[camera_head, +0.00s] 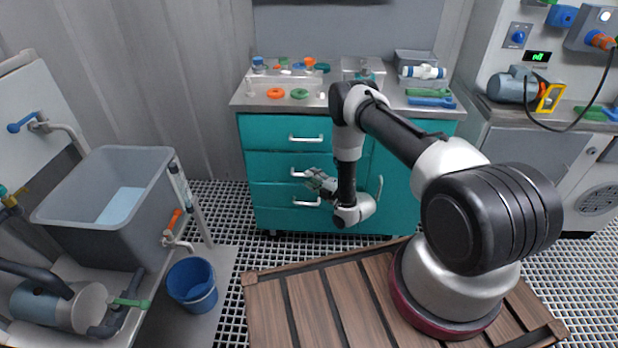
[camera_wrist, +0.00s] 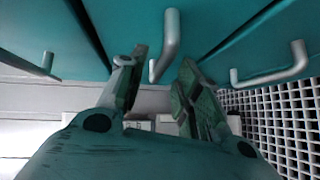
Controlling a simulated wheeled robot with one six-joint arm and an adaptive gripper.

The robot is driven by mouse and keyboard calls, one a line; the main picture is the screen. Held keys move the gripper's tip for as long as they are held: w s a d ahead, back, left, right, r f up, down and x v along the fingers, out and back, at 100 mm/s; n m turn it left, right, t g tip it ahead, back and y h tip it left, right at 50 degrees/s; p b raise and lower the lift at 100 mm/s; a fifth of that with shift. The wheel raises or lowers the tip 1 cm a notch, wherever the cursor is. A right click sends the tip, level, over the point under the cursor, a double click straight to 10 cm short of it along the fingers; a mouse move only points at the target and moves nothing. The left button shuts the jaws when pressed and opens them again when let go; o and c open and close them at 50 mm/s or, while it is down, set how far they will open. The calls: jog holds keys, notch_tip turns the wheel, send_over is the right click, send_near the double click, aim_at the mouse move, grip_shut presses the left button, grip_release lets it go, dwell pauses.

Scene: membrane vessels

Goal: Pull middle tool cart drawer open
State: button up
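The teal tool cart (camera_head: 248,210) has three stacked drawers on its left side, and the middle drawer (camera_head: 265,165) looks flush with the others. The middle drawer's silver handle (camera_head: 298,173) is partly hidden by my gripper (camera_head: 314,180) in the head view. In the wrist view, this handle (camera_wrist: 170,40) rises between the two fingers of my open gripper (camera_wrist: 160,82). The fingers stand apart on either side of it, with visible gaps. The top drawer's handle (camera_head: 306,139) and bottom drawer's handle (camera_head: 307,203) are clear of the fingers.
The cart top (camera_head: 340,100) carries small coloured parts and a grey bin. A grey sink (camera_head: 110,195) and a blue bucket (camera_head: 192,284) stand at the left. A slatted wooden platform (camera_head: 300,310) lies in front of the cart, with grating floor between them.

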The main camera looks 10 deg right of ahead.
jog(key=shift+x, duration=1.15)
jog(key=shift+c, duration=0.4)
grip_shut()
